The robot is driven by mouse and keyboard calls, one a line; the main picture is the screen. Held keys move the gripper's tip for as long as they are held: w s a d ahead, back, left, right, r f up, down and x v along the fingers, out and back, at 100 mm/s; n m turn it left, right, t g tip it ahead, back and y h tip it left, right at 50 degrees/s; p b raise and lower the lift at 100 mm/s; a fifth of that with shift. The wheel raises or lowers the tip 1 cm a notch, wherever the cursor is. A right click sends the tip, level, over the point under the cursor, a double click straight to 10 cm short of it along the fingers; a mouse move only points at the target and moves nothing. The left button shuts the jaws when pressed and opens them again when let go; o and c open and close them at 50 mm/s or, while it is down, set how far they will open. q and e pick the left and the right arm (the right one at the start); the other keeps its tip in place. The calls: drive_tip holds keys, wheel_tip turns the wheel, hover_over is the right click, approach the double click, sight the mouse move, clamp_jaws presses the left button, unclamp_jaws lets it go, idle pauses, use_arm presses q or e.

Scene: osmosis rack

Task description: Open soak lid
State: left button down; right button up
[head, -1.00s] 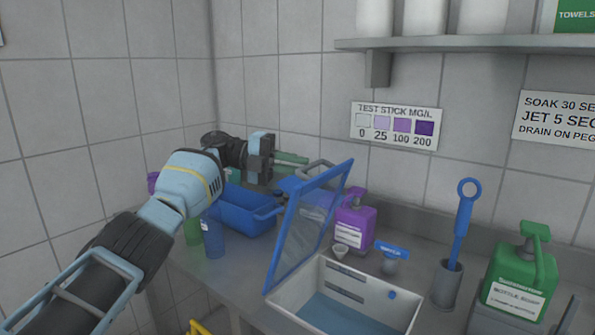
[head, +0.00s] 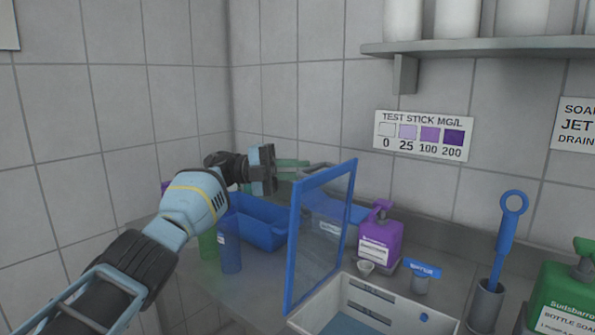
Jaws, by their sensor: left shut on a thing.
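The soak lid (head: 321,238) is a clear panel in a blue frame. It stands nearly upright along the left side of the white soak box (head: 373,297), whose top is open with blue liquid inside. My left gripper (head: 291,170), with green fingers, is behind the upper left of the lid, at a grey handle (head: 318,169) on its outer face. It is shut on that handle, though the lid's frame hides part of the contact. My right gripper is not in view.
Left of the lid are a blue tub (head: 262,226), a blue bottle (head: 230,242) and a green bottle (head: 208,245). A purple jug (head: 380,238) stands behind the box. A blue-handled brush (head: 506,235) and a green soap bottle (head: 562,297) are at right.

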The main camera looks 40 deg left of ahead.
use_arm(q)
drive_tip(key=shift+r, duration=0.1)
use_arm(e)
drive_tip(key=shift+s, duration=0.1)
use_arm(q)
drive_tip(key=c, duration=1.5)
unclamp_jaws()
drive_tip(key=shift+o, duration=0.2)
